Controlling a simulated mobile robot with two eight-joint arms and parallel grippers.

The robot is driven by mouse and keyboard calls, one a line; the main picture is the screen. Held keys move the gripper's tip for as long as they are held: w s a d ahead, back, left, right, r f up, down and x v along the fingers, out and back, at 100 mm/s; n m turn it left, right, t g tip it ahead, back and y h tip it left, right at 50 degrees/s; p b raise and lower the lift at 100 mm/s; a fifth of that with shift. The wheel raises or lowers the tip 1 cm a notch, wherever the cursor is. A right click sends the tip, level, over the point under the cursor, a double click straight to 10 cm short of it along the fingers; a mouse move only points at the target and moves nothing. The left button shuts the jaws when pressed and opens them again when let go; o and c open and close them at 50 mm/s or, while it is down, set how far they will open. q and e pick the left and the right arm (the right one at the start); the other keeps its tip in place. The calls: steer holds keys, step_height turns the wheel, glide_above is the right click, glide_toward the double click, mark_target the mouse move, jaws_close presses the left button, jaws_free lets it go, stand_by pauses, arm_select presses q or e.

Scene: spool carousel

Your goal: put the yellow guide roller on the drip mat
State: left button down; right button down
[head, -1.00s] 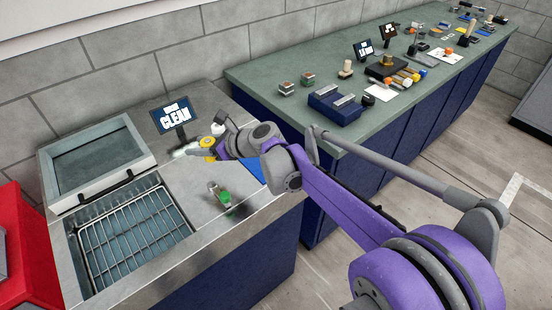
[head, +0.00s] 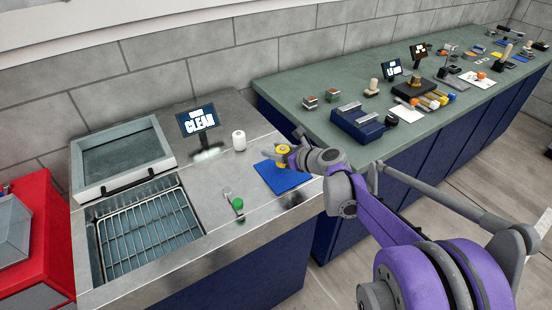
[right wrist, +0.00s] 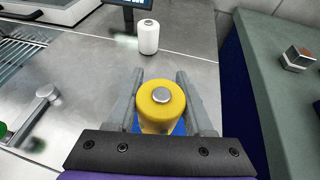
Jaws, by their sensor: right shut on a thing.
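The yellow guide roller (head: 282,154) is held by my right gripper (head: 278,155), above the far part of a blue mat (head: 282,180) on the steel counter. In the right wrist view the yellow roller (right wrist: 160,103) stands upright between the two grey fingers (right wrist: 160,100), with its silver top facing the camera. A bit of the blue mat (right wrist: 180,128) shows beside it; the rest is hidden there. I cannot tell whether the roller touches the mat. My left gripper is not in view.
A green-topped item (head: 238,204) stands near the counter front. A green bench (head: 350,92) lies right.

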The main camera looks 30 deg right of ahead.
mark_target(275, 166)
steer(key=shift+f, duration=1.4)
steer(key=shift+f, duration=0.2)
steer(key=shift+c, duration=1.4)
jaws_free()
steer(key=shift+r, duration=0.1)
steer(key=shift+r, duration=0.1)
steer(key=shift+s+d+r, duration=0.1)
steer(key=shift+s+r, duration=0.05)
steer(key=shift+s, duration=0.05)
steer(key=v, duration=1.1)
steer(key=shift+s+r, duration=0.1)
steer(key=shift+s, duration=0.2)
